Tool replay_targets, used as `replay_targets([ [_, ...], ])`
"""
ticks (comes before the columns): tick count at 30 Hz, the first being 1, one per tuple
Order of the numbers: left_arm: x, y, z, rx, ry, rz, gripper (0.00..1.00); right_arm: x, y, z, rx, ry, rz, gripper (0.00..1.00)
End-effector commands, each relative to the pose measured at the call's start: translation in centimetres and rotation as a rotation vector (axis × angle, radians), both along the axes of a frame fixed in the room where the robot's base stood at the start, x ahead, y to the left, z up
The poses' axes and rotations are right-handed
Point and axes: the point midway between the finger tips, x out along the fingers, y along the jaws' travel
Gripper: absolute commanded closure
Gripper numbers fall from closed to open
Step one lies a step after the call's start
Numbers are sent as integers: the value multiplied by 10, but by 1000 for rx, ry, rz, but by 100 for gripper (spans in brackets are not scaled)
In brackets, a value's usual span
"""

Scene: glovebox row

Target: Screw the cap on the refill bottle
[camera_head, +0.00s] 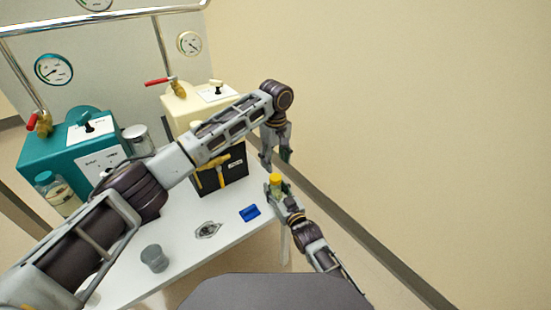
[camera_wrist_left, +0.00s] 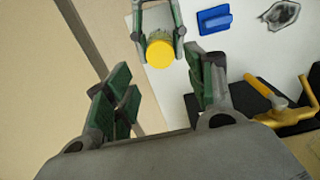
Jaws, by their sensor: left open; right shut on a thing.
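A round yellow cap (camera_head: 276,178) is upright in my right gripper (camera_head: 279,191), off the right edge of the white table. In the left wrist view the yellow cap (camera_wrist_left: 160,54) shows from above, between the fingers of the right gripper (camera_wrist_left: 159,40). The body of the refill bottle is mostly hidden by the cap and fingers; I cannot tell how the cap is seated. My left gripper (camera_head: 276,160) is open and points down just above the cap, apart from it. Its spread fingers (camera_wrist_left: 160,95) are empty in the left wrist view.
The white table (camera_head: 185,258) bears a blue block (camera_head: 250,212), a grey cup (camera_head: 154,258) and a dark grey patch (camera_head: 208,230). Teal (camera_head: 45,150) and cream (camera_head: 185,106) boxes stand behind, with a yellow-handled fitting (camera_head: 213,161) on a black front. Free room lies right of the table.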

Motion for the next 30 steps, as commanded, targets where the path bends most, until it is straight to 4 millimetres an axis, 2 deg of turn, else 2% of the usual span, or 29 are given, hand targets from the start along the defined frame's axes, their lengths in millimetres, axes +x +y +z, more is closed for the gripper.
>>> replay_targets([
  [18, 0, 0, -62, 1, 1, 0, 45, 0, 0, 0, 0, 0, 0, 100],
  [24, 0, 0, -73, 1, 1, 0, 45, 0, 0, 0, 0, 0, 0, 100],
  [30, 0, 0, -75, 0, 0, 0, 45, 0, 0, 0, 0, 0, 0, 100],
])
